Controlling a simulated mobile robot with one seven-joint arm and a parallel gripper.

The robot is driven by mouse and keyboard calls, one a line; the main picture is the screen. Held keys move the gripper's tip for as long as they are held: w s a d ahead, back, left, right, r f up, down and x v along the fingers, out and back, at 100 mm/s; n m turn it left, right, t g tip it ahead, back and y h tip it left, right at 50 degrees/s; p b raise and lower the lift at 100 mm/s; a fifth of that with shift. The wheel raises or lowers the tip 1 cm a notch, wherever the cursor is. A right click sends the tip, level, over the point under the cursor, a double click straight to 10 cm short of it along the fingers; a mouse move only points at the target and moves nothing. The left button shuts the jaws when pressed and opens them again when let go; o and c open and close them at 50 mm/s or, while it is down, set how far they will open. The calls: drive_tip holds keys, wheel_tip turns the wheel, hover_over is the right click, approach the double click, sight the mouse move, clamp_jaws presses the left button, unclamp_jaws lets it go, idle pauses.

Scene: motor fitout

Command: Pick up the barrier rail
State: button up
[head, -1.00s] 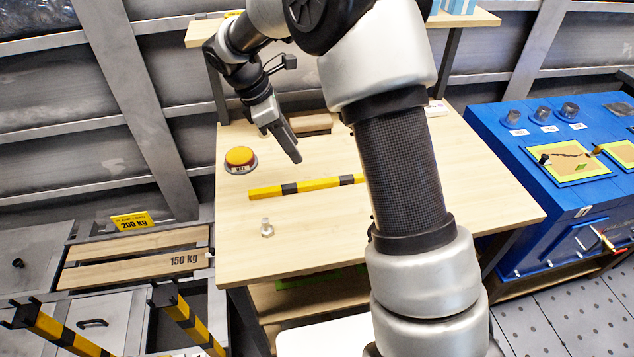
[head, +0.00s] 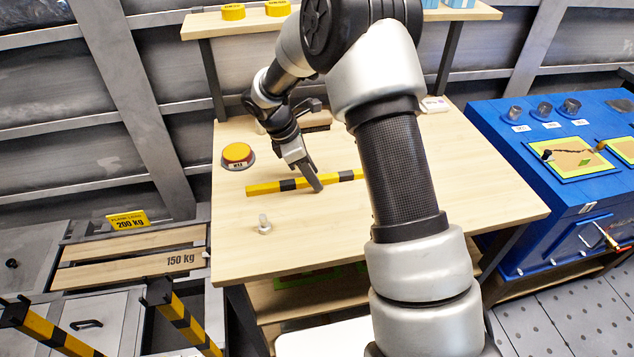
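The barrier rail (head: 265,188) is a yellow and black striped bar lying flat on the wooden table (head: 400,235). Its right part is hidden behind my arm. My gripper (head: 317,186) points down at the rail, its fingers overlapping the bar in the head view near a black stripe. I cannot tell whether the fingers touch the rail or hang above it, nor whether they are open or shut. The rail appears to rest on the table.
A yellow-orange button (head: 237,153) stands behind the rail's left end. A small pale metal part (head: 264,225) lies in front of it. Striped posts (head: 180,318) stand at lower left. A blue bench (head: 560,220) is at right. The table's front is mostly clear.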

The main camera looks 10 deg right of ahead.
drive_tip(key=shift+f, duration=0.1)
clamp_jaws()
